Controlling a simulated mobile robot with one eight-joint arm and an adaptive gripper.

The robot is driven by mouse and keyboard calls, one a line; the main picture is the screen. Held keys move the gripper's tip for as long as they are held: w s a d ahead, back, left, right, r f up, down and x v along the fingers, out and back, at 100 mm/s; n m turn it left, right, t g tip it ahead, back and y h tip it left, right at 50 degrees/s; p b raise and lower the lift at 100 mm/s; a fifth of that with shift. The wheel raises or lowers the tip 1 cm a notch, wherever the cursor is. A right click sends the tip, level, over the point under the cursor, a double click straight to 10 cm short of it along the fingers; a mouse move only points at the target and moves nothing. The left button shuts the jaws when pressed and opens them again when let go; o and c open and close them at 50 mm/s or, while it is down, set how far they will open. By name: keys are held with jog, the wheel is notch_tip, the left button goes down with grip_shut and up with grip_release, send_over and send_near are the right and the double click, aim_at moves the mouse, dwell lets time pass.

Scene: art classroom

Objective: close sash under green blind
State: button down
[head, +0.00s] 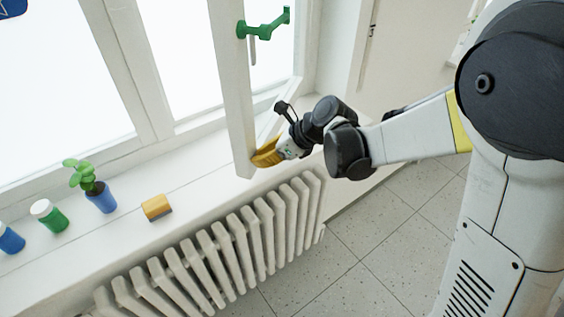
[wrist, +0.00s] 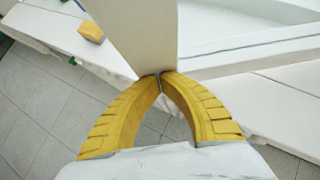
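The white window sash (head: 235,90) stands swung open into the room, its free edge toward me, with a green handle (head: 262,27) high on it. No blind shows in either view. My gripper (head: 256,162) is at the sash's lower end, on its right side in the head view. In the wrist view the yellow fingertips (wrist: 160,76) meet, with nothing visible between them. The sash (wrist: 145,35) rises just beyond the tips; they look touching or very close, and I cannot tell which.
The white sill (head: 120,225) holds a yellow-topped block (head: 156,207), a blue pot with a plant (head: 101,197), a green jar (head: 50,217) and a blue jar (head: 9,239), left of the sash. A radiator (head: 215,255) stands below. The tiled floor (head: 385,245) at right is clear.

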jog(key=w+a, duration=1)
jog(key=a, duration=0.2)
jog(key=w+a+m, duration=0.1)
jog(key=w+a, duration=0.8)
jog(key=a, duration=0.4)
jog(key=shift+w+a+r+t+p, duration=0.2)
jog(key=shift+w+r+t+p, duration=0.1)
jog(key=shift+w+t, duration=0.1)
